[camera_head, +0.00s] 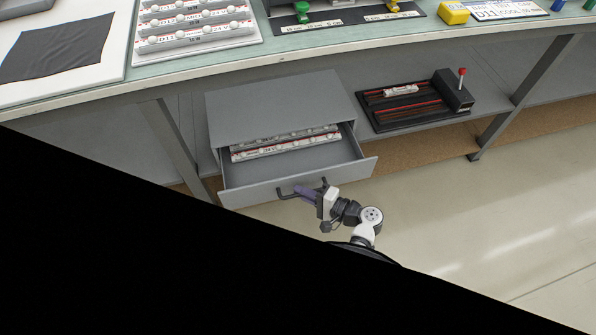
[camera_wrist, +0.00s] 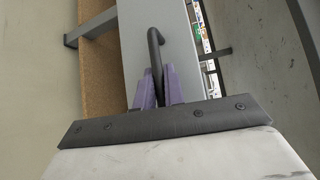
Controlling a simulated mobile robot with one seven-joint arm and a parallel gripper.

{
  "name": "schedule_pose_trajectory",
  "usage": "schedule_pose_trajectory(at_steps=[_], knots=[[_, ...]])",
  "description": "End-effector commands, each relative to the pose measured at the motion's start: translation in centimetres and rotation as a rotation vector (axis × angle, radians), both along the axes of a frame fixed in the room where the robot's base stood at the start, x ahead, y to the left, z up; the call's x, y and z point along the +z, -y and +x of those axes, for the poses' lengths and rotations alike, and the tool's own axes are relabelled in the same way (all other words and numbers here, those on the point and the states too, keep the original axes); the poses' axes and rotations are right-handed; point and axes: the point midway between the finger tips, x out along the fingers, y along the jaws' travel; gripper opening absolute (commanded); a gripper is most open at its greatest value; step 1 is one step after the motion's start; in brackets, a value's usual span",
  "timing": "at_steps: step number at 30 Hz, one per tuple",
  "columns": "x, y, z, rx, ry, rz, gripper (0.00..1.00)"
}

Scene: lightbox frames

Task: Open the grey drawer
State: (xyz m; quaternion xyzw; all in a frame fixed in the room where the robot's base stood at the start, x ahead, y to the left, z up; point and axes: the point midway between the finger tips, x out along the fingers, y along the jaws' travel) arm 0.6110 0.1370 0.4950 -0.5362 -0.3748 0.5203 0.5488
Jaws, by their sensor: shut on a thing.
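The grey drawer (camera_head: 244,193) is pulled out of its grey cabinet (camera_head: 270,100) under the table, and its inside shows. Several white-and-red strips (camera_head: 285,145) lie in the drawer towards its back. A dark bar handle (camera_head: 284,194) is on the drawer front; it also shows in the wrist view (camera_wrist: 153,45). My gripper (camera_head: 308,192) is at the handle, with its purple fingers (camera_wrist: 160,88) shut around the handle bar. The part of the handle between the fingers is hidden.
A black tray with a red-topped lever (camera_head: 400,118) stands on the shelf right of the cabinet. Table legs (camera_head: 172,140) stand on either side. The tabletop above holds racks and a dark cloth (camera_head: 58,48). The floor (camera_head: 470,220) at the right is clear.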

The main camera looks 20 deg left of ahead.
Motion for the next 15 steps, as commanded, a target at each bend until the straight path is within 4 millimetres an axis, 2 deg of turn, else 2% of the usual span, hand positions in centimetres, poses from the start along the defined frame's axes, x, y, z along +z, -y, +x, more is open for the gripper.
schedule_pose_trajectory(at_steps=[6,15], knots=[[0.2,1.8,-2.6,-0.001,0.0,0.001,0.0],[0.1,2.6,-3.7,0.0,0.002,0.002,0.0]])
